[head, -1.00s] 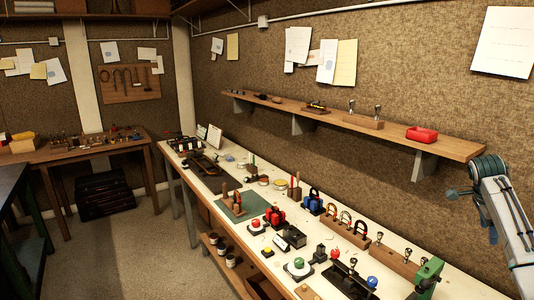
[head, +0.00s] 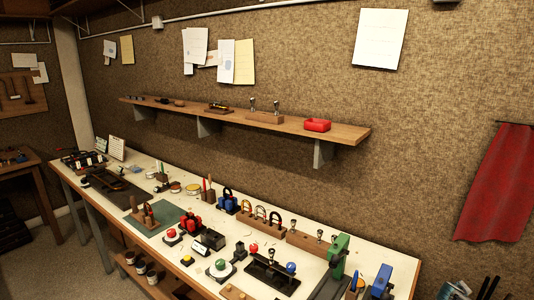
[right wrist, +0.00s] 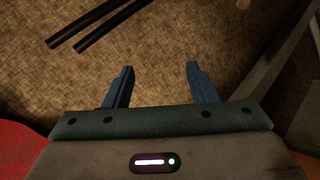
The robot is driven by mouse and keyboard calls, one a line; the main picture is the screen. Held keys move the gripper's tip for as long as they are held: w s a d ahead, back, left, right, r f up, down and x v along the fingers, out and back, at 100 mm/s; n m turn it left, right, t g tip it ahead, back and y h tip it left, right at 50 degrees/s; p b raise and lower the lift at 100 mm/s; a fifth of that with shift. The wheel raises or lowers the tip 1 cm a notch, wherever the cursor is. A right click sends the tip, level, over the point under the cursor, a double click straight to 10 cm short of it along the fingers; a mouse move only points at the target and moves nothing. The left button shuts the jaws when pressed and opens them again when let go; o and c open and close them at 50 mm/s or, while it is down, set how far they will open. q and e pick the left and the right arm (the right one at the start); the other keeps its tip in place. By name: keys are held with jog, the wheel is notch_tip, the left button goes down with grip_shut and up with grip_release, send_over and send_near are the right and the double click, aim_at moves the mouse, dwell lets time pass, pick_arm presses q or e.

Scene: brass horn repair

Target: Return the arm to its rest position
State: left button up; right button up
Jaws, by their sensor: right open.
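My right gripper (right wrist: 160,69) shows in the right wrist view. Its two blue fingers stand apart with nothing between them. Brown textured wall fills the view beyond the fingertips. My left gripper is in neither view.
The long white workbench (head: 212,205) holds several tools, fixtures and a green press (head: 338,250). A wall shelf (head: 345,134) carries a red tray (head: 317,125). A red cloth (head: 497,185) hangs at right. Two dark rods (right wrist: 97,25) lie beyond the gripper.

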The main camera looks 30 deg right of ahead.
jog(key=s+f+n+t, duration=0.1)
jog(key=s+f+n, duration=0.25)
jog(key=s, duration=0.35)
jog(key=s+f+n+t, duration=0.1)
jog(key=s+f+n, duration=0.1)
jog(key=s+n, duration=0.3)
jog(key=s+a+f+m+g+y, duration=0.1)
jog(key=s+a+f+y, duration=0.15)
jog(key=a+f, duration=0.9)
jog(key=s+a+f+m+y, duration=0.15)
jog(key=s+a+f, duration=0.25)
jog(key=a+f, duration=0.7)
jog(key=s+a+f+m+g+y, duration=0.1)
jog(key=s+a+f+y, duration=0.35)
jog(key=a, duration=1.05)
jog(key=a+f+m+y, duration=0.1)
jog(key=a+f, duration=0.3)
jog(key=a, duration=1)
jog(key=a+f, duration=0.4)
jog(key=a, duration=1)
notch_tip(320, 180, down, 12)
jog(key=d+b, duration=0.1)
jog(key=b, duration=1.1)
jog(key=shift+d, duration=0.25)
